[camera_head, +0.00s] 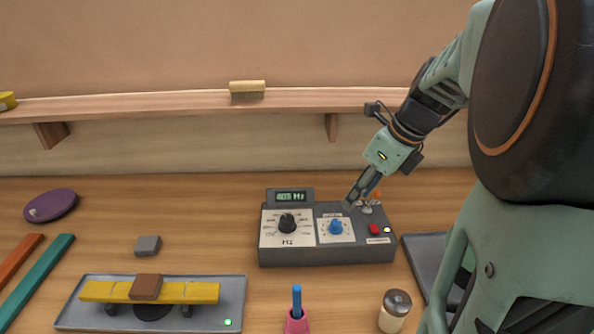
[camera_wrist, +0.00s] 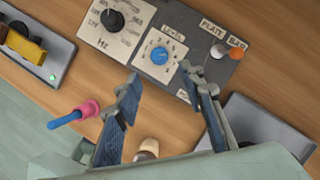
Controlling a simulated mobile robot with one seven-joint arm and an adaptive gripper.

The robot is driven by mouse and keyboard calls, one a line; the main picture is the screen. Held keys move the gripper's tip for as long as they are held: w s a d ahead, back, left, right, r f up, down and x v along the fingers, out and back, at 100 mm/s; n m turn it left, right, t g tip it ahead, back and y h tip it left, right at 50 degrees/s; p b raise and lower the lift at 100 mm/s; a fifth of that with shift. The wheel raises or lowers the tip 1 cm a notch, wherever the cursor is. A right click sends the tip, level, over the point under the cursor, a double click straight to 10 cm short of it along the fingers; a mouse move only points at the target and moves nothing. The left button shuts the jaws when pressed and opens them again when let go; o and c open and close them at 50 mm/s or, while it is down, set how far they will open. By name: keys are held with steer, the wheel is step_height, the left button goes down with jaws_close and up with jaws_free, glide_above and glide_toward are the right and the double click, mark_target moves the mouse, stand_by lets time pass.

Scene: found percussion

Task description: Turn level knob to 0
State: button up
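The level knob is a blue round knob (camera_head: 336,227) on a white scale plate on the right half of a grey control box (camera_head: 285,256). The knob (camera_wrist: 159,55) also shows in the wrist view under the label LEVEL; its pointer setting is too small to read. My gripper (camera_head: 350,203) is above the box, just behind and right of the knob in the head view. In the wrist view my gripper (camera_wrist: 162,80) is open, its fingers spread and empty, with the knob beyond and between the tips. I see no contact with the knob.
A black Hz knob (camera_head: 287,223) sits left of the blue one, below a display. A red button (camera_head: 374,230) and small switches (camera_head: 368,207) are at right. A pink holder (camera_head: 297,322) and a jar (camera_head: 395,309) stand in front. A yellow bar (camera_head: 195,293) lies left.

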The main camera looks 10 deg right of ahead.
mark_target(338, 223)
steer(key=b+x, duration=0.1)
steer(key=x, duration=0.9)
steer(key=shift+a+f, duration=0.1)
steer(key=shift+f, duration=0.25)
steer(key=shift+c, duration=0.5)
jaws_close()
